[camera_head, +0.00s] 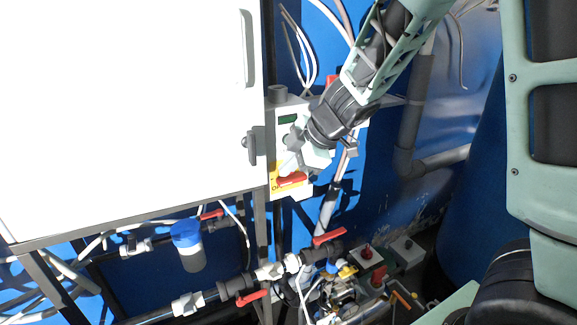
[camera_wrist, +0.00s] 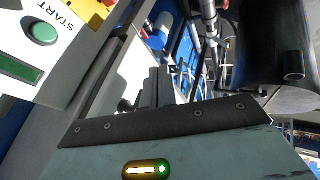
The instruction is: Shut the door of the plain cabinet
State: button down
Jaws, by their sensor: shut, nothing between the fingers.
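The plain cabinet (camera_head: 120,110) is a large white box at the left of the head view. Its broad blank face carries a pale vertical handle (camera_head: 246,48) near the upper right edge. A dark latch (camera_head: 254,145) sits lower on its right side. I cannot tell whether the door is fully shut. My gripper (camera_head: 292,161) is just right of the latch, in front of the control box. In the wrist view my gripper's fingers (camera_wrist: 153,87) are together with nothing between them. Contact with the cabinet cannot be made out.
The control box (camera_head: 284,118) with a red switch on a yellow plate (camera_head: 291,181) is close behind my gripper. Its green START button (camera_wrist: 42,33) shows in the wrist view. Pipes with red-handled valves (camera_head: 328,236) and a blue-capped filter (camera_head: 187,245) lie below the cabinet.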

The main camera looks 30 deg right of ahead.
jog(key=shift+w+a+f, duration=0.35)
jog(key=shift+w+f, duration=0.6)
jog(key=shift+w, duration=0.3)
jog(key=shift+w+a+f, duration=0.4)
jog(key=shift+w+f, duration=0.5)
jog(key=shift+w, duration=0.3)
jog(key=shift+w+a+f, duration=0.35)
jog(key=shift+w+f, duration=0.6)
jog(key=shift+w, duration=0.3)
